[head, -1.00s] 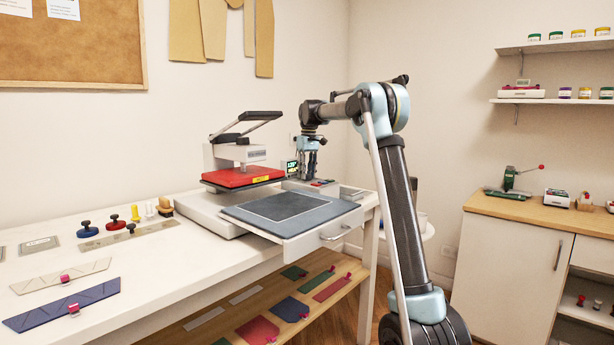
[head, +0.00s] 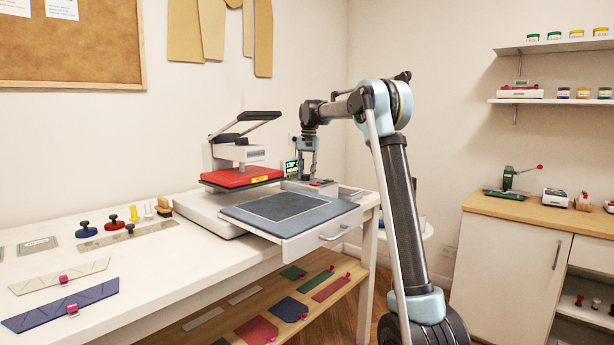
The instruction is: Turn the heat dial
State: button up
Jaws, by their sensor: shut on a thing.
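The heat press has a red upper plate (head: 241,177) and a grey lower pad (head: 291,207) on a pulled-out white drawer. Its control box (head: 322,187) sits behind the pad on the right, with a small lit green display (head: 291,168) at its left. My gripper (head: 308,177) points down over this box, beside the display, and is shut at the dial's place. The heat dial itself is too small and hidden by the fingers to make out.
The press handle (head: 260,116) stands raised at the left of my arm. Stamps (head: 113,221) and pattern pieces lie on the white table (head: 150,262) at left. A wooden-topped cabinet (head: 515,236) stands at right, with floor between.

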aim_at(308, 175)
jog(key=shift+m, duration=0.6)
jog(key=o, duration=1.1)
jog(key=shift+c, duration=0.2)
jog(key=shift+r, duration=0.1)
notch_tip(308, 175, up, 12)
jog(key=shift+d+f, duration=0.2)
jog(key=shift+d, duration=0.2)
jog(key=shift+s, duration=0.1)
